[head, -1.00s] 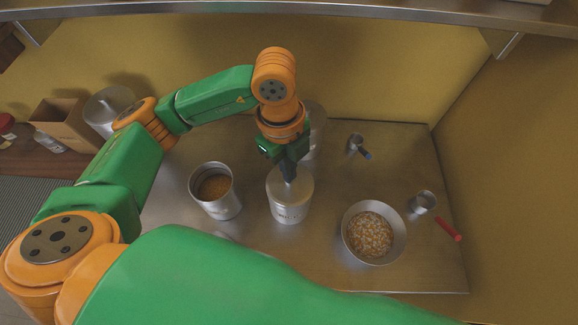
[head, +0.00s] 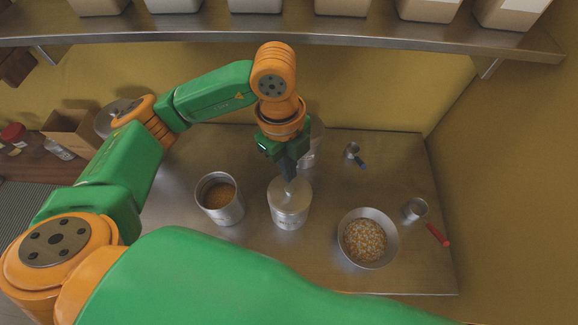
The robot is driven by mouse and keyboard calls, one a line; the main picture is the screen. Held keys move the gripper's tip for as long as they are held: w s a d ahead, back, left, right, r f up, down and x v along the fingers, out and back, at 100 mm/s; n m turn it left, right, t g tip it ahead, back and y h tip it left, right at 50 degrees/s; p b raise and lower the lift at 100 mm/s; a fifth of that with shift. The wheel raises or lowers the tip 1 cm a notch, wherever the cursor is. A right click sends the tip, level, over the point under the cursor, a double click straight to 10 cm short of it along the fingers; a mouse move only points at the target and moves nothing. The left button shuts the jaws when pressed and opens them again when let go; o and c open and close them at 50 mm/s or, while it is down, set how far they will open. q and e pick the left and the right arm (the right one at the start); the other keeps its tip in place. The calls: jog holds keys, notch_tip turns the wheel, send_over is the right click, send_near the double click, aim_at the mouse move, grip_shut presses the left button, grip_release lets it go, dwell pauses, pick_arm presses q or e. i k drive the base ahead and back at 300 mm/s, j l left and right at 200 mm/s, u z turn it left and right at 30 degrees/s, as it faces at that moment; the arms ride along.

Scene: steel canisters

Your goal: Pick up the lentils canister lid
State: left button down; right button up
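A steel canister (head: 289,213) with its lid (head: 300,194) on stands upright on the steel table; small print on its side is too small to read. My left gripper (head: 289,178) points down over it, with its fingertips at the middle of the lid. The fingers overlap, so I cannot tell whether they are open or shut, or whether they touch the lid's knob. To the left stands an open canister (head: 222,211) with brown contents. Another canister (head: 316,140) is partly hidden behind my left gripper. My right gripper is out of view.
A bowl (head: 344,253) of mottled food stands at the right, near a small steel cup (head: 415,208) and a red-handled tool (head: 437,235). A scoop (head: 352,150) lies at the back. A shelf (head: 380,38) with containers runs overhead. My green arm crosses the foreground.

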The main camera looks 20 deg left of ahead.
aim_at(218, 194)
jog(key=k, duration=1.5)
